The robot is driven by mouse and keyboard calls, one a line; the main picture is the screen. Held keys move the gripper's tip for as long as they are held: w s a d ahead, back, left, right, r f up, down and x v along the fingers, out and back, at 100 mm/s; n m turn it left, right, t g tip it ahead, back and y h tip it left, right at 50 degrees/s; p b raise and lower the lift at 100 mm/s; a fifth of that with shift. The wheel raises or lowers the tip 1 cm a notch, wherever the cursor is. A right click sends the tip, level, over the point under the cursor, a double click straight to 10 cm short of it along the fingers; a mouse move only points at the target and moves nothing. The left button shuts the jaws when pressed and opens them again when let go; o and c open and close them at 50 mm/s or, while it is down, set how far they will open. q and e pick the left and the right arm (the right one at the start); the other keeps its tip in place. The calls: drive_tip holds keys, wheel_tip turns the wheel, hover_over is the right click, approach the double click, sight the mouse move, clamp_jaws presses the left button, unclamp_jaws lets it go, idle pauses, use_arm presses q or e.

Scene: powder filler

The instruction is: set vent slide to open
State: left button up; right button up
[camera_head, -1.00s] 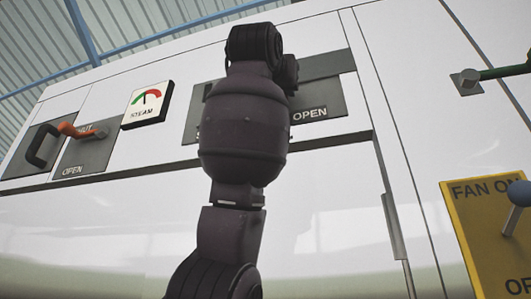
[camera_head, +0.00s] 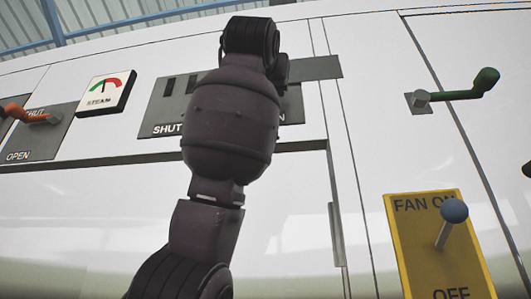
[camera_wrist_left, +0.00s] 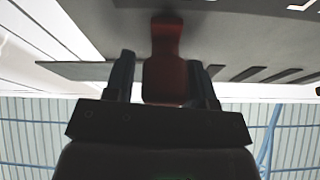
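The vent plate (camera_head: 158,117) is grey, with SHUT at its left; its right label is mostly hidden by my left arm. Dark slots show at its upper left. The vent slide's grey bar (camera_head: 318,68) sticks out past the plate's right edge. My left arm stands in front of the plate and hides its gripper and the handle in the head view. In the left wrist view my left gripper (camera_wrist_left: 165,82) has its fingers on both sides of the slide's red handle (camera_wrist_left: 165,62), seemingly closed on it. The bar (camera_wrist_left: 75,70) and slots show behind. My right gripper is not in view.
A steam gauge (camera_head: 105,92) and an orange lever (camera_head: 38,117) on a SHUT/OPEN plate are left of the vent. To the right are a green crank handle (camera_head: 470,92) and a yellow fan plate (camera_head: 408,232) with a blue-knobbed lever (camera_head: 453,212).

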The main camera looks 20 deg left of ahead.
use_arm(q)
drive_tip(key=shift+o, duration=0.9)
drive_tip(key=shift+d, duration=0.2)
drive_tip(key=shift+a, duration=0.1)
drive_tip(key=shift+s+f, duration=0.1)
drive_tip(key=b+v, duration=0.3)
drive_tip(key=v, duration=0.7)
drive_tip(key=shift+s, duration=0.25)
drive_tip(key=shift+f, duration=0.1)
